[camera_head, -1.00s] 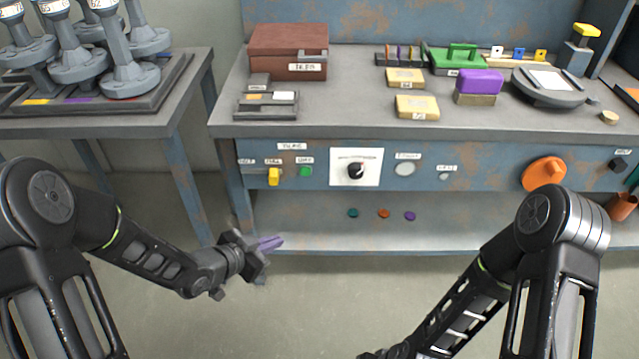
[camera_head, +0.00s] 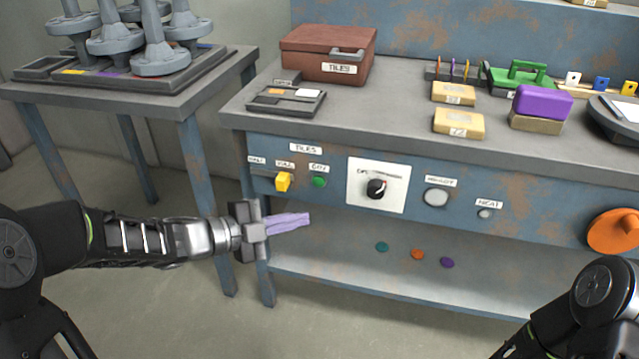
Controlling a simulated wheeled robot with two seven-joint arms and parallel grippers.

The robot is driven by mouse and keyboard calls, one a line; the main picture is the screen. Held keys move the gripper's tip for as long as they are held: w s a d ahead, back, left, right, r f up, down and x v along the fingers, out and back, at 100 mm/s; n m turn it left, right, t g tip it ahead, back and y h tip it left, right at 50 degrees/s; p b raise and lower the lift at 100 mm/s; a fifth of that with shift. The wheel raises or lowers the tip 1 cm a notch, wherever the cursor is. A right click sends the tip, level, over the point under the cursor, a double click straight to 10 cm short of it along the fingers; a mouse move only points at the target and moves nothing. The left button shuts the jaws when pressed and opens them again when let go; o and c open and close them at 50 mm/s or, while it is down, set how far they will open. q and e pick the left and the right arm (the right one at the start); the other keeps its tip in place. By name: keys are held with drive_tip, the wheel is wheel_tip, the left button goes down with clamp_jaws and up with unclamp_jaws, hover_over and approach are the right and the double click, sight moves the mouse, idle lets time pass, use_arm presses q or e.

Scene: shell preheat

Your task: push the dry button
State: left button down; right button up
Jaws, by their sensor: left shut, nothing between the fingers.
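The green button (camera_head: 319,182) is on the blue front panel of the bench, under a small label that seems to read DRY. My left gripper (camera_head: 303,219) has purple fingers, shut and empty. It reaches in from the left, in front of the bench. In the picture its fingertips are below and slightly left of the green button, apart from it. Only part of my right arm shows at the lower right; its gripper is out of view.
The bench top (camera_head: 390,100) overhangs the panel. A side table (camera_head: 150,103) stands at left.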

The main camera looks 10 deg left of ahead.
sight(319, 181)
use_arm(q)
drive_tip(key=shift+w, duration=0.15)
drive_tip(key=shift+w+d, duration=0.15)
drive_tip(key=shift+w, duration=2)
drive_tip(key=shift+w+d, duration=0.15)
drive_tip(key=shift+w, duration=1.95)
drive_tip(key=shift+w, duration=0.15)
drive_tip(key=shift+w, duration=0.3)
